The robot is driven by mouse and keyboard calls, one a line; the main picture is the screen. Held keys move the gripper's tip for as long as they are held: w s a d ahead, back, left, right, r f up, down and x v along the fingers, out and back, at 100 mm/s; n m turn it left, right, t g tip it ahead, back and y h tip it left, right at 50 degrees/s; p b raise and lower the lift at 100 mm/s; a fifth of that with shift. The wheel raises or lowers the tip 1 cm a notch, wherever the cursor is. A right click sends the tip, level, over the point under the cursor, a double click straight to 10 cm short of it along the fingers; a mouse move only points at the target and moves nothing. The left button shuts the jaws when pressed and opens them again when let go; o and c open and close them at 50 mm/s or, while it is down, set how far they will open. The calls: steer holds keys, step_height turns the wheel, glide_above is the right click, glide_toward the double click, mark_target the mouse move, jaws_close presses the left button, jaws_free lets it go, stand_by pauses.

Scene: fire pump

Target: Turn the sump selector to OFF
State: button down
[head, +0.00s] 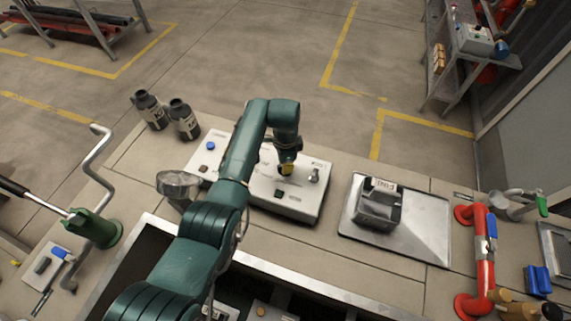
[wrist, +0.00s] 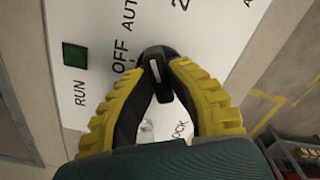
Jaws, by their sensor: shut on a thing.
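The sump selector is a black knob (wrist: 156,68) with a white line on its face, on a pale panel (wrist: 215,30). In the wrist view the OFF label (wrist: 122,58) is just left of the knob and the partly cut-off AUTO label (wrist: 129,13) is above it. The white line runs nearly up and down in the picture, tilting slightly left at its top; which end is the pointer is not clear. My gripper (wrist: 158,92) has its yellow-backed fingers closed around the knob. In the head view my gripper (head: 287,167) is over the panel box (head: 300,208) and hides the knob.
A green square button (wrist: 75,55) sits near the RUN label. In the head view a metal key-like part (head: 314,175) stands right of my gripper. A blue button (head: 211,145) is on the left, two dark bottles (head: 183,119) stand behind, and a metal plate (head: 420,235) lies right.

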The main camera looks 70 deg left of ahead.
steer(key=n+p, duration=0.1)
steer(key=n, duration=0.4)
steer(key=shift+f+n+p, duration=0.1)
steer(key=shift+n+p, duration=0.2)
steer(key=n, duration=0.5)
steer(key=shift+f+n, duration=0.1)
steer(key=shift+n, duration=0.6)
steer(key=c, duration=1)
jaws_free()
